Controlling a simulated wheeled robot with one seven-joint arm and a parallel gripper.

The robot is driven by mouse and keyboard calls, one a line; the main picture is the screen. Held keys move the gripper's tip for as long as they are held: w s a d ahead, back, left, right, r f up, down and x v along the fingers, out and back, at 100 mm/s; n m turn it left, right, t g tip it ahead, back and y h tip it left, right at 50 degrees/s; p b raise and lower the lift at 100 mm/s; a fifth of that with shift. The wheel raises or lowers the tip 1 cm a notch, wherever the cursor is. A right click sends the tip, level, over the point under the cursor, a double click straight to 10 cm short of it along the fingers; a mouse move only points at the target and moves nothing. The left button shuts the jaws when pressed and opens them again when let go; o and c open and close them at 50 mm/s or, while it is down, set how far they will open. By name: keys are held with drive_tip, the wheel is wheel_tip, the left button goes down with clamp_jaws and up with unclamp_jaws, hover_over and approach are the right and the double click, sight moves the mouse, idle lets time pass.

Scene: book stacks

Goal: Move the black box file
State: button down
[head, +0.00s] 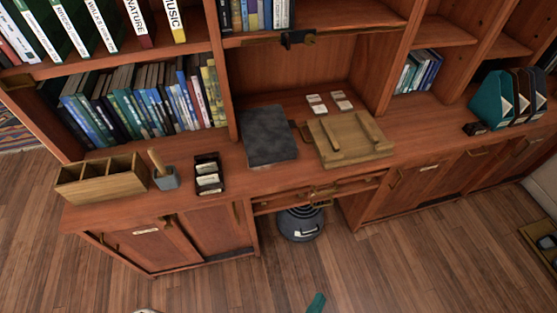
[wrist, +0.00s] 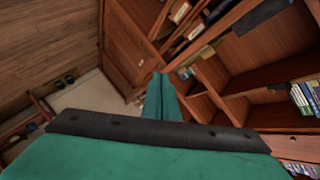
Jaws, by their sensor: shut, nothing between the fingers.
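Several upright box files stand on the counter at the right of the head view: a teal one (head: 487,102) at the left end and dark ones beside it. A teal tip (head: 317,303) at the bottom of the head view is mine, well away from the files.
A wooden tray (head: 376,136), a black card holder (head: 208,175), a grey pot (head: 166,181) and a wooden divided box (head: 103,178) stand on the desk. A small dark object (head: 474,129) lies before the files. A round dark bin (head: 300,224) stands underneath. The floor in front is clear.

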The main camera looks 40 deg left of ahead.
drive_tip(key=w+a+f+m+y, duration=0.3)
drive_tip(key=w+a+m, duration=0.3)
drive_tip(key=w+m, duration=0.15)
drive_tip(key=m+g+y, duration=0.3)
drive_tip(key=m+y, duration=0.7)
approach(274, 154)
drive_tip(key=x, duration=0.6)
drive_tip(key=shift+a, duration=0.2)
drive_tip(key=shift+w, duration=0.2)
